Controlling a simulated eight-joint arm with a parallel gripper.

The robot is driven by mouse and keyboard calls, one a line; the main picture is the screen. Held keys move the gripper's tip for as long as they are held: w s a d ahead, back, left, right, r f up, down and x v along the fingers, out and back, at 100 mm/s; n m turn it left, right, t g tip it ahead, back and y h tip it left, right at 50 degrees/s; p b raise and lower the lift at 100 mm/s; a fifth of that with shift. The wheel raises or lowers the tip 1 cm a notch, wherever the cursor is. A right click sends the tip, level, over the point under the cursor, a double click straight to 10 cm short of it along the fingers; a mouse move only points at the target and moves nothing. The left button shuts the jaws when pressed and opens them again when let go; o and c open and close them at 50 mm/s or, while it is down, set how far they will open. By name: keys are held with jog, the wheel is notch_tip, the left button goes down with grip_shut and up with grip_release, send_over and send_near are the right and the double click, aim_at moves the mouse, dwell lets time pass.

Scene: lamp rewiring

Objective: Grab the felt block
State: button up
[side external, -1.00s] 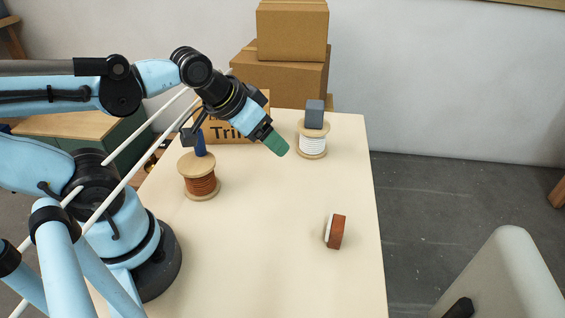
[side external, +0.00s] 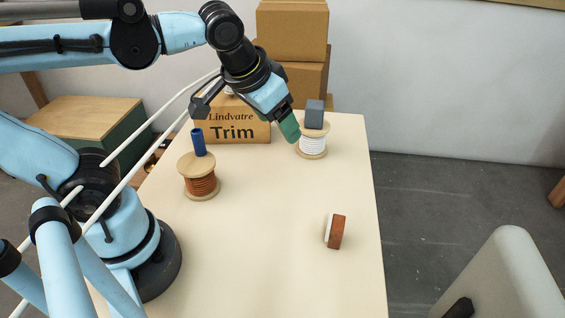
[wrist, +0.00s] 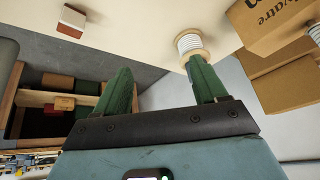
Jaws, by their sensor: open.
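Two blocks are in view, and I cannot tell by texture which is felt. A dark grey block (side external: 315,115) sits on top of a white-wound spool (side external: 313,146) at the back right of the table. A red-brown block with a white face (side external: 337,232) stands alone at the front right; it also shows in the wrist view (wrist: 72,20). My gripper (side external: 291,128) is open, its green fingers just left of the grey block and spool.
The middle of the table (side external: 270,215) is clear.

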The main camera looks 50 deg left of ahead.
jog(key=w+d+n+g+y, duration=0.1)
jog(key=w+d+y, duration=0.15)
jog(key=d, duration=0.35)
jog(key=n+t+y, duration=0.4)
jog(key=n+y, duration=0.1)
jog(key=y, duration=0.1)
send_over(337, 221)
jog(key=s+d, duration=0.3)
jog(key=d, duration=0.1)
jog(key=shift+n+g, duration=0.3)
notch_tip(337, 221, down, 12)
jog(key=shift+s+d+f, duration=0.1)
jog(key=shift+d+f, duration=0.05)
jog(key=shift+f, duration=0.7)
jog(key=x, duration=0.7)
jog(key=shift+a, duration=0.25)
jog(key=shift+c, duration=0.3)
jog(key=c, duration=1.1)
